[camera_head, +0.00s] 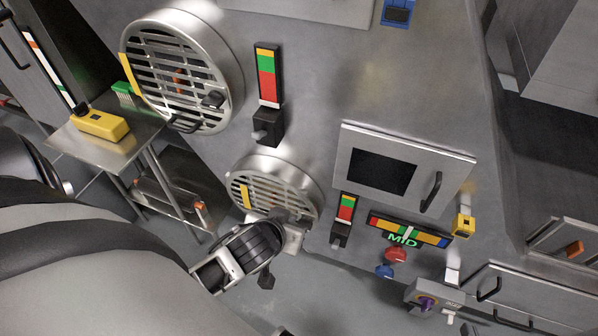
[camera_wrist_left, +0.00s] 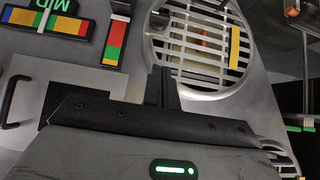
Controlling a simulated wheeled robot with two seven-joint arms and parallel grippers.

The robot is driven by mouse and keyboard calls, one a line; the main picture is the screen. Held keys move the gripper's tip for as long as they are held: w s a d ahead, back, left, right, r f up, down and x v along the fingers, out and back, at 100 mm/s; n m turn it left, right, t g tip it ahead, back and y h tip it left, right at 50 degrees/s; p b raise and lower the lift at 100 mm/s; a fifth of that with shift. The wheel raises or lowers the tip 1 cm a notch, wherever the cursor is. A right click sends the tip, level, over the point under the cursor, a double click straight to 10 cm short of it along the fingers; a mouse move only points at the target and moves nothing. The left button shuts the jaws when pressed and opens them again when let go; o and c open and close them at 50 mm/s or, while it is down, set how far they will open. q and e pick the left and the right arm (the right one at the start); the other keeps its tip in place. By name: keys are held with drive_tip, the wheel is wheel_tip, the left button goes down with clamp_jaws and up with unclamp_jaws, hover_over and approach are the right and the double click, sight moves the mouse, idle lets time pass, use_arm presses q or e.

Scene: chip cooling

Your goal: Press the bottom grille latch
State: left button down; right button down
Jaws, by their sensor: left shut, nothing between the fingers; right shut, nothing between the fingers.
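The bottom grille (camera_head: 262,181) is the smaller round, slatted metal vent low on the sloped grey panel, with a yellow strip on its left side. It also shows in the left wrist view (camera_wrist_left: 200,45), turned upside down. My left gripper (camera_head: 288,214) is shut and empty in front of the grille's lower edge; its fingers (camera_wrist_left: 162,85) overlap the rim in the left wrist view. I cannot tell if they touch it. A pale block (camera_head: 295,239), possibly the latch, shows just below the grille, partly behind my gripper. My right gripper is not in view.
A larger round grille (camera_head: 185,75) sits up and left. A gauge (camera_head: 345,208), an oven-like door (camera_head: 400,168) and a coloured MID bar (camera_head: 410,230) are to the right. A side table (camera_head: 98,150) with a yellow box (camera_head: 101,124) stands left.

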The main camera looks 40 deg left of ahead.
use_arm(q)
drive_tip(key=shift+r, duration=0.1)
use_arm(e)
drive_tip(key=shift+r, duration=0.1)
use_arm(q)
drive_tip(key=b, duration=0.3)
hover_over(303, 219)
drive_tip(key=s, duration=0.3)
drive_tip(key=f, duration=0.7)
drive_tip(key=shift+s+d, duration=0.1)
drive_tip(key=shift+d, duration=0.3)
drive_tip(key=f, duration=0.2)
drive_tip(key=shift+w+f+b, duration=0.2)
drive_tip(key=shift+f+b, duration=0.1)
drive_tip(key=shift+b, duration=0.1)
drive_tip(key=shift+f, duration=0.75)
use_arm(e)
drive_tip(key=f, duration=0.3)
drive_tip(key=shift+a+f, duration=0.3)
drive_tip(key=shift+a, duration=0.1)
use_arm(q)
drive_tip(key=shift+a, duration=0.1)
use_arm(e)
drive_tip(key=shift+d+r, duration=0.1)
